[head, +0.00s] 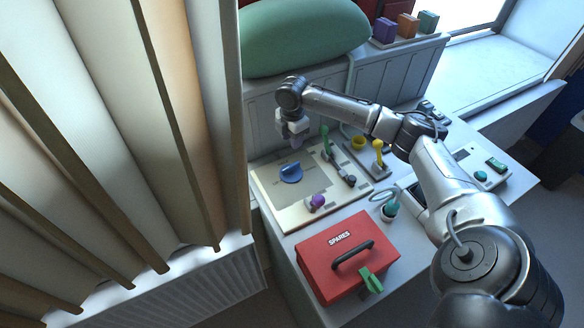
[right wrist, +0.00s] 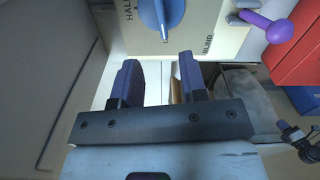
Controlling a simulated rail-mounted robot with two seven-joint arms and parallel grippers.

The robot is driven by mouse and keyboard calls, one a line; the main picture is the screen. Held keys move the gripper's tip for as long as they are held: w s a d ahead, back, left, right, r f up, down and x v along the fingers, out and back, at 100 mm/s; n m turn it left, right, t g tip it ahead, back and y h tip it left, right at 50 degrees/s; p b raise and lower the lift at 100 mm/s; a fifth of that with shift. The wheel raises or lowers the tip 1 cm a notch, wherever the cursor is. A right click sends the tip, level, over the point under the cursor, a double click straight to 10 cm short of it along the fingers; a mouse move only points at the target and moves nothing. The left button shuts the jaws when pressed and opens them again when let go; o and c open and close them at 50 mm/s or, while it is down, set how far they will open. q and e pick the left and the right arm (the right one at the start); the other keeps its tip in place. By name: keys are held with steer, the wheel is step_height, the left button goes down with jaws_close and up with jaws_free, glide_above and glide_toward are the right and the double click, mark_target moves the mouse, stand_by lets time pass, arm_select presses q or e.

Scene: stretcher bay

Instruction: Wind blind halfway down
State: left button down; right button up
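A light control panel (head: 275,209) lies on the bench and carries a blue knob (head: 291,173) and a crank with a purple handle (head: 317,202). In the right wrist view the blue knob (right wrist: 160,12) is at the top edge, and the purple handle (right wrist: 281,31) is at upper right. The word BLIND is printed on the panel between them. My right gripper (head: 295,141) is above the panel's back edge, behind the blue knob and apart from both controls. Its fingers (right wrist: 158,78) are open with nothing between them. My left gripper is out of view. I cannot identify the blind.
A green lever (head: 325,141) and a yellow lever (head: 378,152) stand right of the knob. A red SPARES box (head: 320,262) stands in front of the panel. Tall cream folds (head: 100,110) fill the left. A green cushion-like form (head: 303,36) lies behind.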

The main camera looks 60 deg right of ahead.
mark_target(292, 165)
step_height(292, 165, down, 13)
steer(key=shift+a+r+b, duration=0.1)
steer(key=shift+r+b, duration=0.05)
steer(key=shift+b, duration=0.25)
jaws_close()
stand_by(0.5)
